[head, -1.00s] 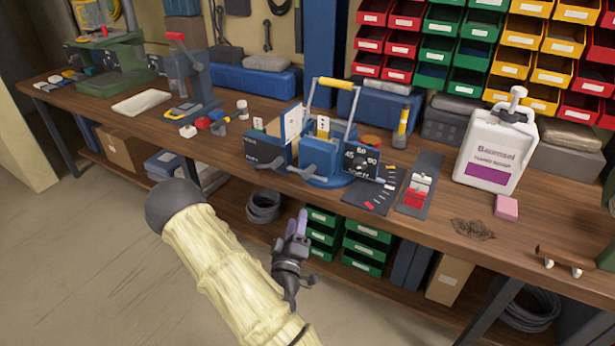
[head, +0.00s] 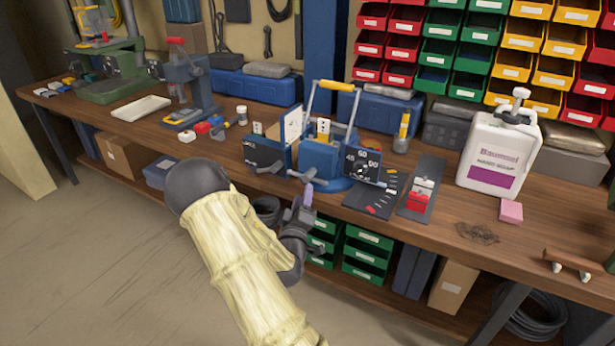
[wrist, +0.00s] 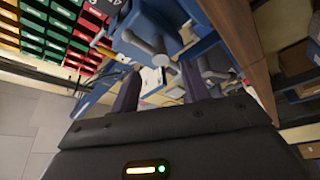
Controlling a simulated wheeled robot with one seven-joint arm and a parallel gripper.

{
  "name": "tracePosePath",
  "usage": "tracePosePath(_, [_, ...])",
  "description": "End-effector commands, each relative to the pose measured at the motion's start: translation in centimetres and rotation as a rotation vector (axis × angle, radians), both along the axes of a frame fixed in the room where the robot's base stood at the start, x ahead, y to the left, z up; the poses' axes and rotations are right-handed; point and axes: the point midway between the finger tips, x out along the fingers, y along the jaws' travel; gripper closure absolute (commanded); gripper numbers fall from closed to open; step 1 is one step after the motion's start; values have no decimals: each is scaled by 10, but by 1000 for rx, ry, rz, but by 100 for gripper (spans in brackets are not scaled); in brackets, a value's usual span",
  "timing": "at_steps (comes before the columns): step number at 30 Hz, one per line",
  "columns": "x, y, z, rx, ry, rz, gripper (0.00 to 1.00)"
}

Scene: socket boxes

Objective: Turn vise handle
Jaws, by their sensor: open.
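The blue device with a yellow-topped frame (head: 320,155) stands at the bench's front edge in the head view. I cannot tell for sure which is the vise handle. My gripper (head: 303,198) is open and empty, just in front of the bench edge below the middle handle. Its fingers (wrist: 160,82) also show in the wrist view, apart from the handles.
The wooden bench (head: 480,255) runs across the scene. A green machine (head: 115,75) and another blue-grey device (head: 188,80) stand to the left. A white soap jug (head: 497,150) stands at right. Green drawers (head: 368,250) sit on the lower shelf. The floor in front is clear.

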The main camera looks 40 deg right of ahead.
Motion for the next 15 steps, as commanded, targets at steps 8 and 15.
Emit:
tracePosePath(8, [32,-37,12,-2,-3,0,54])
tracePosePath(15, [51,-57,17,-1,-1,-1,54])
